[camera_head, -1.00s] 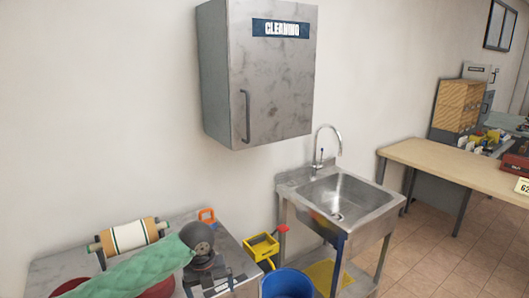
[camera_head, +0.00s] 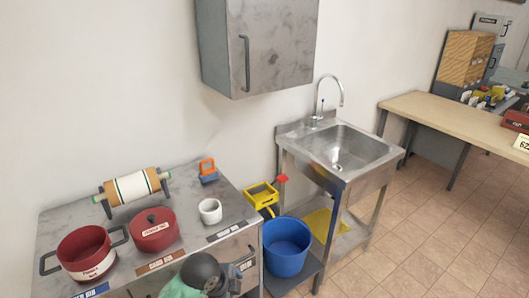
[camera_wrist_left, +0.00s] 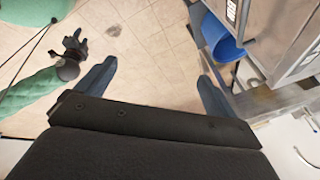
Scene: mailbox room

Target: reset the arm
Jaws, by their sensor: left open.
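My left arm shows at the bottom edge of the head view, with a green sleeve and a dark round joint, in front of the metal counter. My left gripper (camera_wrist_left: 158,72) shows in the left wrist view with its two blue-grey fingers wide apart. Nothing is between them, and tiled floor lies beyond. Another green-sleeved arm of mine, ending in a small dark gripper (camera_wrist_left: 74,46), shows at the left of the wrist view. It appears to be my right one, and its jaws are too small to read.
A wall cabinet (camera_head: 280,45) hangs above. Tiled floor is open at right.

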